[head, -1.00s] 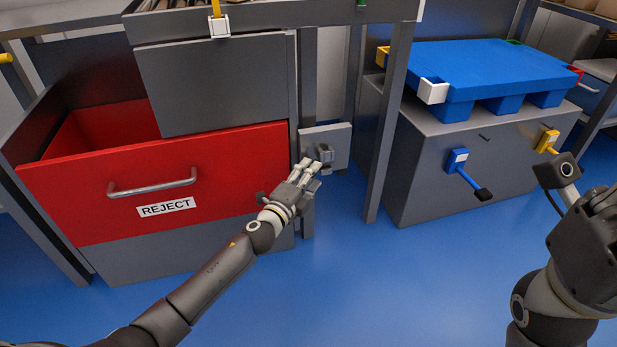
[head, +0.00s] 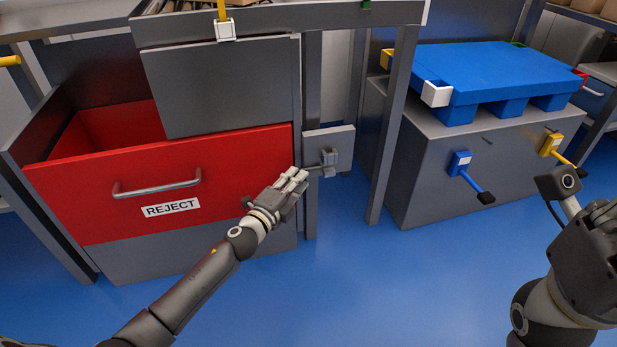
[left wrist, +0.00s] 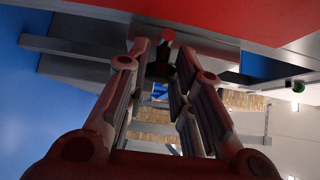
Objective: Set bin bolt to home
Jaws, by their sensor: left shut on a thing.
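The bin bolt (head: 319,169) is a grey rod at a block on a light grey plate (head: 343,138), just right of the red REJECT bin (head: 95,190). The bin front stands forward of its housing, with its red inside showing. My left gripper (head: 300,177) is shut on the bolt's handle end, left of the block; its fingers hide the grip. In the left wrist view a dark piece (left wrist: 160,66) lies between the fingertips, below the red bin front (left wrist: 260,15). My right gripper (head: 603,212) is cut off at the right edge, and its fingers are unclear.
A grey post (head: 392,125) stands right of the plate. Beyond it is a grey cabinet (head: 425,170) with a blue lever (head: 471,178) and a yellow lever (head: 555,149), with a blue pallet (head: 490,75) on top. Blue floor (head: 370,270) is open in front.

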